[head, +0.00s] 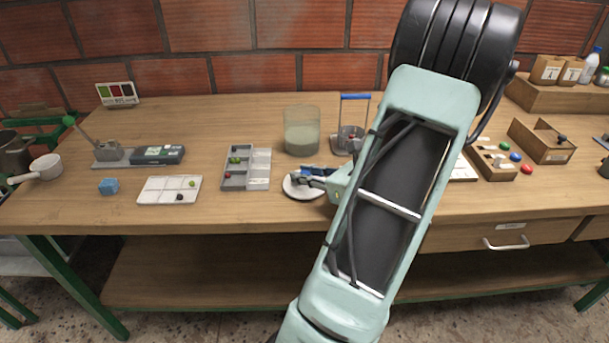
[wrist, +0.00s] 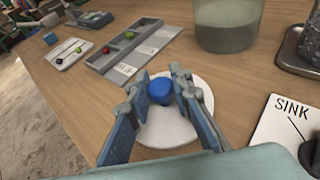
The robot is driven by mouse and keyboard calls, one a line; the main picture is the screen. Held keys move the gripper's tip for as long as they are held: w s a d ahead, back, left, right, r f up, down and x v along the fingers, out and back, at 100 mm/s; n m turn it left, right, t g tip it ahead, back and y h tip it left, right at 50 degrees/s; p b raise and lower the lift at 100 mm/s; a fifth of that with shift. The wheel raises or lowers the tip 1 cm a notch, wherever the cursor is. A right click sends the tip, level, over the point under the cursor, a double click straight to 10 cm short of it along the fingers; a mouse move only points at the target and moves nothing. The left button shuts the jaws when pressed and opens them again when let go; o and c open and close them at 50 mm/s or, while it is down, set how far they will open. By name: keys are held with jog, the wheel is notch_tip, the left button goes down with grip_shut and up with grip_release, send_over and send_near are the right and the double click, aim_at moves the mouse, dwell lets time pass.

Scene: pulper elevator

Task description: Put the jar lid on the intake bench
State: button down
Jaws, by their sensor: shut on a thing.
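The jar lid (wrist: 166,132) is a white disc with a blue knob (wrist: 159,90), seen in the wrist view; its white rim also shows in the head view (head: 294,190). My gripper (wrist: 160,82) has its fingers on both sides of the knob and is shut on it. In the head view my gripper (head: 316,178) is low over the front middle of the wooden bench (head: 240,208). The lid looks level, at or very near the bench top; I cannot tell whether it touches. My arm hides part of the bench to the right.
A glass jar (head: 301,132) of cloudy liquid stands behind the lid. A wire-handled metal basket (head: 350,138) is right of it. A grey sorting tray (head: 236,180) lies to the left. A card reading SINK (wrist: 288,125) lies at right. Bare wood lies in front of the lid.

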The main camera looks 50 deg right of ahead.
jog(key=shift+f, duration=0.2)
jog(key=c, duration=1.7)
grip_release()
jog(key=shift+r, duration=0.1)
jog(key=shift+c, duration=0.2)
jog(key=shift+s+r, duration=0.2)
jog(key=shift+r, duration=0.1)
jog(key=p+v, duration=0.2)
jog(key=v, duration=0.9)
jog(key=shift+s+r, duration=0.1)
jog(key=shift+s, duration=0.25)
